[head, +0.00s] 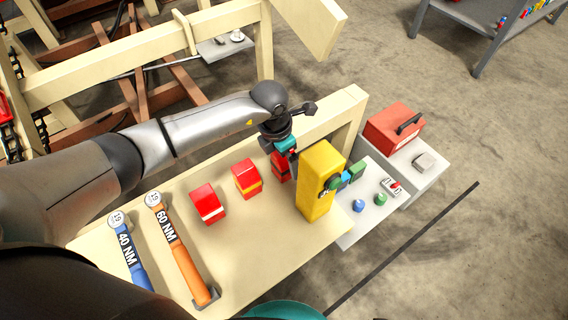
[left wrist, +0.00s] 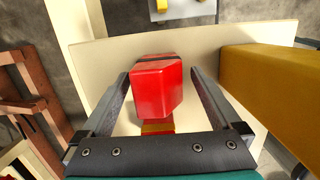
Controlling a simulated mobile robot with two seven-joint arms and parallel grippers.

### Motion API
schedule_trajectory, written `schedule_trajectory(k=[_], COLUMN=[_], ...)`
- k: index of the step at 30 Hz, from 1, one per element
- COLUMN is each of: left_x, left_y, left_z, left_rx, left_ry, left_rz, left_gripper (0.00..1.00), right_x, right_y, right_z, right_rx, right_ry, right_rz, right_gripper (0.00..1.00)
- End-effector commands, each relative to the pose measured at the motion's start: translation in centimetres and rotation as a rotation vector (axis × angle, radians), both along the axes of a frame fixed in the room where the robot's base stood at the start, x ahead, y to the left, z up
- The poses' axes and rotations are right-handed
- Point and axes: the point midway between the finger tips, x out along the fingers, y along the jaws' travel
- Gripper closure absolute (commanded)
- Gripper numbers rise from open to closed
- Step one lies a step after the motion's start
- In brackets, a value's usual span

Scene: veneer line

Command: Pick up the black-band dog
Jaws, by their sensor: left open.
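The black-band dog (head: 281,168) is a red block on the pale bench, partly hidden by my left gripper (head: 287,152). In the left wrist view the black-band dog (left wrist: 157,90) sits between the two fingers, with its dark band at the far edge. The fingers are open on either side of it, with a gap visible at each side. Two similar red blocks stand to its left: the yellow-band dog (head: 247,179) and the white-band dog (head: 208,204). My right gripper is not in view.
A tall yellow block (head: 316,185) stands close to the right of my gripper. Blue (head: 128,250) and orange (head: 180,250) torque wrenches lie at the left. A grey shelf (head: 350,228) with small coloured parts and a red toolbox (head: 393,128) are further right.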

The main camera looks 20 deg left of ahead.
Motion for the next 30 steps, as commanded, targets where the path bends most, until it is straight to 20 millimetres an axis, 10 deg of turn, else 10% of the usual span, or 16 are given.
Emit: schedule_trajectory(k=[12, 30], left_x=[0.08, 0.07], left_y=[-0.09, -0.07], left_z=[-0.65, -0.64], left_rx=[-0.001, 0.0], left_ry=[-0.001, 0.0], left_rz=[0.0, 0.0], left_gripper=[0.04, 0.71], right_x=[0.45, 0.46], right_y=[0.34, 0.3], right_z=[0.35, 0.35], right_rx=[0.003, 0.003], right_ry=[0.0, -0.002], right_rz=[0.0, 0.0], right_gripper=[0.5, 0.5])
